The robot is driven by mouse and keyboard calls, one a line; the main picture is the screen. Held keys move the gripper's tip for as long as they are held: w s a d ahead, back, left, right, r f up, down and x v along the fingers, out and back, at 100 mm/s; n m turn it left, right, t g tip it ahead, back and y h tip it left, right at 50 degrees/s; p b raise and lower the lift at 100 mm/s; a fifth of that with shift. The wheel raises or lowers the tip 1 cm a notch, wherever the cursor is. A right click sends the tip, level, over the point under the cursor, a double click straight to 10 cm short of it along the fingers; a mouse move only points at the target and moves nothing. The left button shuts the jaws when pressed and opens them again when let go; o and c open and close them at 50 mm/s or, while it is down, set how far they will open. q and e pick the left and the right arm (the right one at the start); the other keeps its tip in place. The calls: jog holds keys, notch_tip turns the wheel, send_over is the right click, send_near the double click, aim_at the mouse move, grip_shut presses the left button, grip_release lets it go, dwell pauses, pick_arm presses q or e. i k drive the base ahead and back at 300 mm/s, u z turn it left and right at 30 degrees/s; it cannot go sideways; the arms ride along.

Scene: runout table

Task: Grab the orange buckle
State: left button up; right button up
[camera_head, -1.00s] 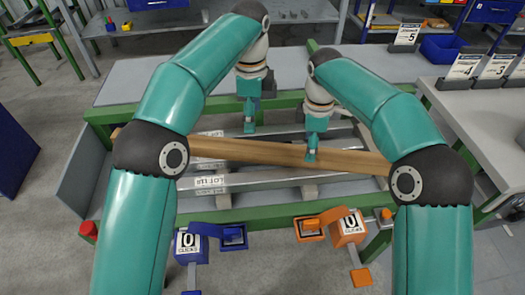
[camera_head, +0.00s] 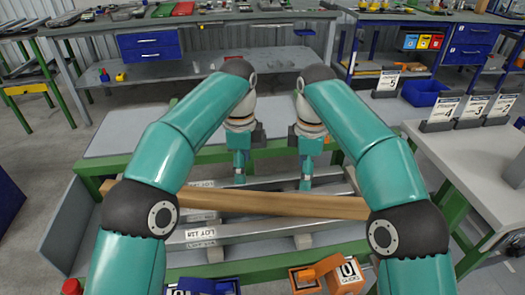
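The orange buckle (camera_head: 308,278) is at the bottom edge of the picture, at the near side of the runout table, partly cut off. My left gripper (camera_head: 239,179) points down over the table, beyond a long wooden beam. My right gripper (camera_head: 306,183) points down close to the beam's far edge. Both grippers are far from the buckle, and nothing shows in them. Their fingers are too small to tell open from shut.
The wooden beam (camera_head: 270,204) lies across metal rails (camera_head: 255,230) between the grippers and the buckle. A blue buckle (camera_head: 207,287) is left of the orange one, partly cut off. A grey bench (camera_head: 475,165) with numbered cards stands at right.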

aim_at(301, 278)
jog(key=k, duration=1)
